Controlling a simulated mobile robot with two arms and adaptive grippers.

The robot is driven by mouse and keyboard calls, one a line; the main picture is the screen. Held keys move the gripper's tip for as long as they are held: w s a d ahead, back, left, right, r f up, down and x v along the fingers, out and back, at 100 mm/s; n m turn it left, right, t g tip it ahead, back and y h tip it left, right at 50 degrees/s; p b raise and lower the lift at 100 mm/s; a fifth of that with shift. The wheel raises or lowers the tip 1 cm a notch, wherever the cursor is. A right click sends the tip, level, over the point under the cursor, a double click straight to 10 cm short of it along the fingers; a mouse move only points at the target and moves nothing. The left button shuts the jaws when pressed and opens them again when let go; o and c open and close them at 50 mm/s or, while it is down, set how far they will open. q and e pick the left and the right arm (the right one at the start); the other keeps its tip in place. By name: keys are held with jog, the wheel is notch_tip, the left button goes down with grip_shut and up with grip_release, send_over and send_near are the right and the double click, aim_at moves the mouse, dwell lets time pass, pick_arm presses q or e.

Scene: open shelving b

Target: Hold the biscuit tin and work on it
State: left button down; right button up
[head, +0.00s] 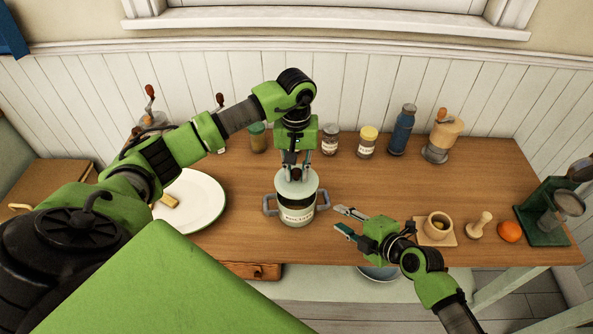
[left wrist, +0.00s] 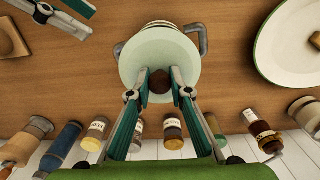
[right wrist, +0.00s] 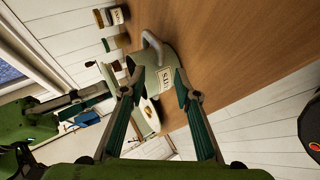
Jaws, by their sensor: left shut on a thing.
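The biscuit tin (head: 298,215) is a pale green canister with a printed label and two grey side handles. It stands upright on the wooden table in the middle of the head view. Its round pale lid (head: 296,184) has a dark knob, which shows in the left wrist view (left wrist: 159,82). My left gripper (head: 295,172) comes from above and is shut on the knob.
A white plate (head: 212,190) with a biscuit-like piece lies left. Several jars (head: 366,142), a blue bottle (head: 402,130) and a grinder (head: 442,136) stand along the back. A mortar (head: 437,227), pestle (head: 481,225), orange (head: 509,232) and green scale-like device (head: 545,210) stand right.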

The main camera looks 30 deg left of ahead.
aim_at(324, 208)
jog(key=shift+x, duration=3.95)
grip_shut()
jog(key=shift+f, duration=0.1)
